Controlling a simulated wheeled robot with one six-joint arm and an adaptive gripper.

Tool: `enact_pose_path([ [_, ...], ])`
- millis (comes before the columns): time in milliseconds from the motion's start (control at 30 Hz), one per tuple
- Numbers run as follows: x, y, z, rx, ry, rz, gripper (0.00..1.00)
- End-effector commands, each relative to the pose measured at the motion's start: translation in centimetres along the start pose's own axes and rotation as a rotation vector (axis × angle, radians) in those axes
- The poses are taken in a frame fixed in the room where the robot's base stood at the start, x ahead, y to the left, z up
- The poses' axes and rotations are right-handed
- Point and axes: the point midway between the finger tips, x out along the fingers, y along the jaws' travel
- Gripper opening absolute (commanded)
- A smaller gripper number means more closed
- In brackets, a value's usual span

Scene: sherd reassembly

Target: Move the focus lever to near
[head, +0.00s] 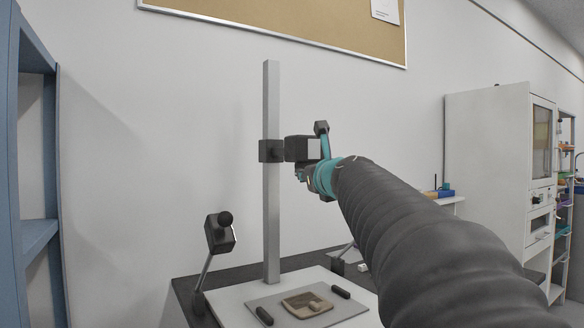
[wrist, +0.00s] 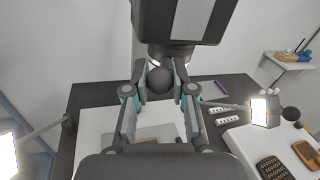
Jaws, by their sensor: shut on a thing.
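The copy-stand camera (head: 298,149) is a dark box held on a tall grey column (head: 271,215). Its underside and lens barrel (wrist: 172,52) fill the top of the wrist view. A round dark knob, which looks like the end of the focus lever (wrist: 160,77), sits just below the lens. My gripper (wrist: 160,84) is shut on this knob, one finger on each side. In the head view my gripper is at the camera, largely hidden by my arm. The lever's shaft and any near or far marks are hidden, so I cannot tell its setting.
Below, a pale baseboard (head: 235,308) carries a grey mat with a brown sherd (head: 307,304) and two dark bars. A lamp (head: 220,233) stands left of the column; another lamp (wrist: 259,110) is at right. A white tray (wrist: 240,145) holds more sherds.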

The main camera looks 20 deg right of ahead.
Motion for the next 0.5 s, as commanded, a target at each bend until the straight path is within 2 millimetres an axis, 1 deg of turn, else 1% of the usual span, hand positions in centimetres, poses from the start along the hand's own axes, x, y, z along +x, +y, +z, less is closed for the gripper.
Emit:
enact_pose_path([
  [133, -0.34, 0.32, 0.04, 0.001, 0.002, -0.007, 0.00],
  [467, -0.34, 0.38, -0.02, 0.001, 0.002, -0.007, 0.00],
  [500, -0.35, 0.39, -0.02, 0.001, 0.003, -0.007, 0.29],
])
